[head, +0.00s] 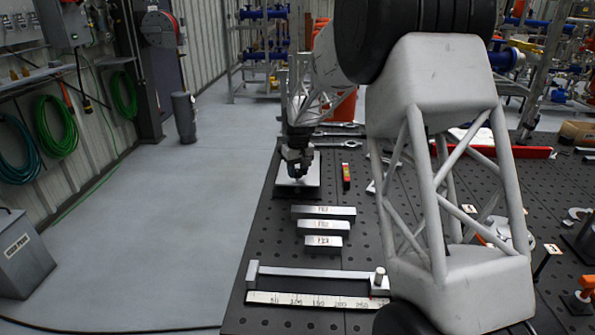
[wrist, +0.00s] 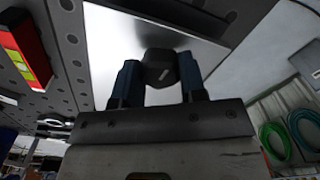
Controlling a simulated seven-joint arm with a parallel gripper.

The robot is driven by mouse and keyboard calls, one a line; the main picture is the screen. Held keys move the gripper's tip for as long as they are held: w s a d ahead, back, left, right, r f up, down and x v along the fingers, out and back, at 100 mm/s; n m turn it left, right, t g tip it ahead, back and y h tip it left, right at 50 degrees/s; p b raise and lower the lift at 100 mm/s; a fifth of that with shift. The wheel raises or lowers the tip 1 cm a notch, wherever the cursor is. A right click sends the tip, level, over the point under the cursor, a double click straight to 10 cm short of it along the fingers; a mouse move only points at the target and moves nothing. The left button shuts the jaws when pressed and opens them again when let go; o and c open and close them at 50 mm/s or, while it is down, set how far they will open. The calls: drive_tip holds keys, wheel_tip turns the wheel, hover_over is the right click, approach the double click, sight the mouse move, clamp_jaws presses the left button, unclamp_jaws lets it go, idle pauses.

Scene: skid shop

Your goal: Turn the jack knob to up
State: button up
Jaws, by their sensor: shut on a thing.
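The jack knob (wrist: 160,68) is a dark knob with a short pale mark on its face. It stands at a bright metal plate (wrist: 105,50), which also shows in the head view (head: 312,191) on the dark table. My gripper (wrist: 158,76) is shut on the knob, with one blue-grey finger on each side of it. In the head view my gripper (head: 297,165) points down over the plate, and the knob is too small and dark to make out clearly. I see no lettering that tells which setting the mark points to.
Several labelled metal bars (head: 323,211) lie in front, then a ruler fixture (head: 315,272). Wrenches (head: 338,144) lie behind.

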sight(297, 170)
drive_tip(key=shift+m, duration=0.4)
drive_tip(key=m, duration=0.6)
drive_tip(key=shift+f+m, duration=0.15)
drive_tip(key=shift+m, duration=0.25)
drive_tip(key=m, duration=0.6)
drive_tip(key=shift+s+f+m+h, duration=0.1)
drive_tip(key=shift+m+h, duration=0.2)
drive_tip(key=shift+d, duration=0.1)
drive_tip(key=o, duration=0.9)
drive_tip(key=shift+r, duration=0.3)
drive_tip(key=shift+r, duration=3.75)
